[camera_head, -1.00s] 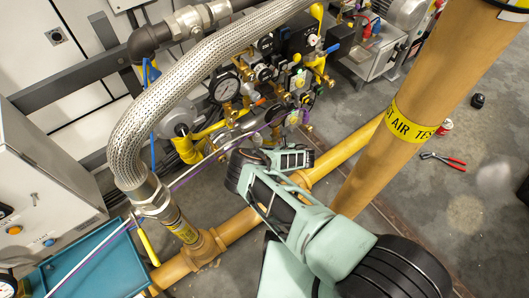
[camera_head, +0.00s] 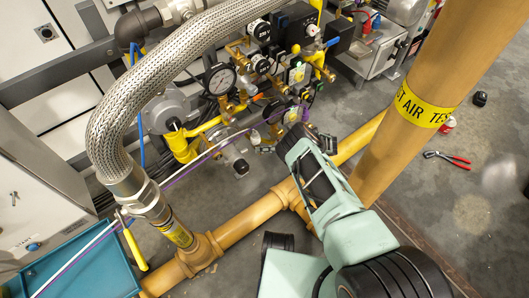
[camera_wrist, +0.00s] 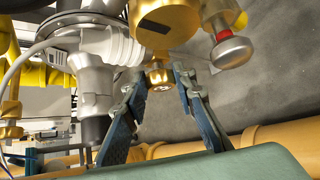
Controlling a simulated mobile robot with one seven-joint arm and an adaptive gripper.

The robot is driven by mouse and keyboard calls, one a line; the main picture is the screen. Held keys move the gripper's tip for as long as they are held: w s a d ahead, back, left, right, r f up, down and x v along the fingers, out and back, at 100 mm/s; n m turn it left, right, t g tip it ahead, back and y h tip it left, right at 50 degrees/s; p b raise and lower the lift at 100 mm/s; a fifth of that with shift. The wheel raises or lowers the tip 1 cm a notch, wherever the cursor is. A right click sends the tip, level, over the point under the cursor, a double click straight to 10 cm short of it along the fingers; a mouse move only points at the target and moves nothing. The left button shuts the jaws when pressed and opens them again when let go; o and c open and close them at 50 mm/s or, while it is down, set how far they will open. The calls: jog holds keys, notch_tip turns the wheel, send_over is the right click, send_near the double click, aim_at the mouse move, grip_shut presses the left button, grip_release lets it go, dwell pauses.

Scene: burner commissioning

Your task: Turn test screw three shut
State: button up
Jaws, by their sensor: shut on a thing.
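In the wrist view a small brass screw (camera_wrist: 158,77) hangs under a round brass body (camera_wrist: 165,20). My gripper (camera_wrist: 162,80) has its two fingers on either side of the screw, with the tips at its sides, shut on it. The screw's lower end shows between the fingers. No number is readable on it, so I cannot tell which test screw it is. In the head view my gripper reaches the lower part of the brass valve assembly (camera_head: 290,75); its fingertips and the screw are too small and covered to make out.
A braided hose (camera_head: 110,115), a yellow upright pipe (camera_head: 440,70) and a floor-level pipe (camera_head: 245,222) surround my arm. Pliers (camera_head: 448,158) lie on the floor.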

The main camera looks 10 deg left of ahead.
dwell(0.4)
jog(key=o, duration=1.2)
jog(key=shift+c, duration=0.2)
jog(key=v, duration=1.2)
jog(key=shift+s, duration=0.15)
